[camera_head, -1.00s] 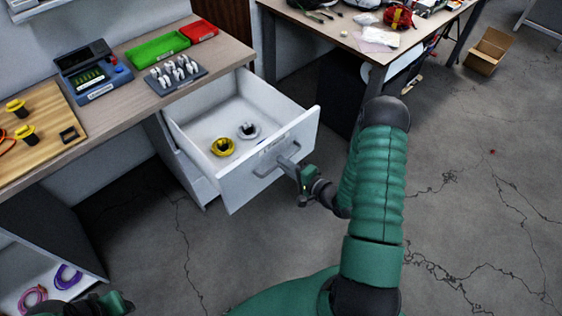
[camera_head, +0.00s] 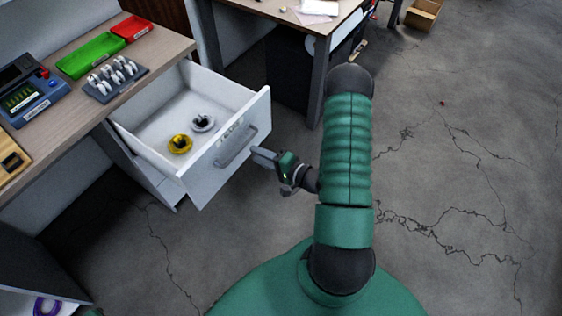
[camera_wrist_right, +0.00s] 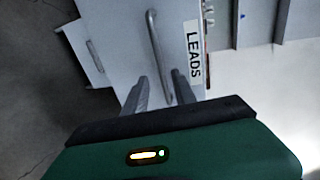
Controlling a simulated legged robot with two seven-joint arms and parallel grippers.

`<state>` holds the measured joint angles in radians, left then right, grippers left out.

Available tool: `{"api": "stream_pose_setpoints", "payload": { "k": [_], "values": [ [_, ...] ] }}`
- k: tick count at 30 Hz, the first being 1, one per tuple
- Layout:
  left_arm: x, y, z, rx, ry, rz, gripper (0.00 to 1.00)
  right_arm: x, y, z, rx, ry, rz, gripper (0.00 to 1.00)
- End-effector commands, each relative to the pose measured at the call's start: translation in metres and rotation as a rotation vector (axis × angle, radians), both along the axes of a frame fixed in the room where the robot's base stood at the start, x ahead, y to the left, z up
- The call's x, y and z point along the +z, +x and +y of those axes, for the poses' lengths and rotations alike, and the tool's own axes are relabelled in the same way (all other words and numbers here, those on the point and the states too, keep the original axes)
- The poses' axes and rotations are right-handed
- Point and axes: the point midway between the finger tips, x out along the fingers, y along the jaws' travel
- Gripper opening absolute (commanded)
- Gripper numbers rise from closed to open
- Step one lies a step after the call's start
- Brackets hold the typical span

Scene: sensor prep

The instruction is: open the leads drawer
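The leads drawer (camera_head: 215,165) is pulled well out of the white cabinet under the workbench. Its front carries a grey bar handle (camera_head: 237,146); in the right wrist view the LEADS label (camera_wrist_right: 194,55) sits beside the handle (camera_wrist_right: 157,50). My right gripper (camera_head: 262,156) is just off the drawer front, apart from the handle. In the right wrist view its two fingers (camera_wrist_right: 161,88) are spread, with nothing held. My left gripper is out of view; only a green sliver shows at the bottom left edge.
The bench (camera_head: 150,75) holds a green tray (camera_head: 90,54), a red tray (camera_head: 132,28), a rack of white pieces (camera_head: 114,78) and a blue device (camera_head: 28,92). A second table (camera_head: 335,22) stands behind, with a cardboard box (camera_head: 423,14) beyond.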

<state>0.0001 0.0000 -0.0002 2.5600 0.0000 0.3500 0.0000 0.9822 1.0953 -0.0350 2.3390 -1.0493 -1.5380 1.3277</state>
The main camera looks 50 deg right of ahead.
Motion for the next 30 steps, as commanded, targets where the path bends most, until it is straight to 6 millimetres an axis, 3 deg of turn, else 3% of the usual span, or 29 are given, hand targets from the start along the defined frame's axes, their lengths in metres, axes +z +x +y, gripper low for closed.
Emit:
{"api": "stream_pose_setpoints", "payload": {
  "k": [6,12,18,30],
  "values": [
    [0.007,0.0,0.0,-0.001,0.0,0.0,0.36,0.013,-0.063,-0.008,-0.007,0.0,0.002,0.32],
    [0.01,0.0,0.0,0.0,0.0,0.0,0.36,0.019,-0.098,-0.011,-0.004,-0.001,0.001,0.32],
    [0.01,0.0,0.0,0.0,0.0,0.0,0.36,0.021,-0.105,-0.011,-0.002,0.001,-0.001,0.32],
    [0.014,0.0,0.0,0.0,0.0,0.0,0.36,0.021,-0.098,-0.012,0.016,-0.044,0.027,0.32]
  ]
}}
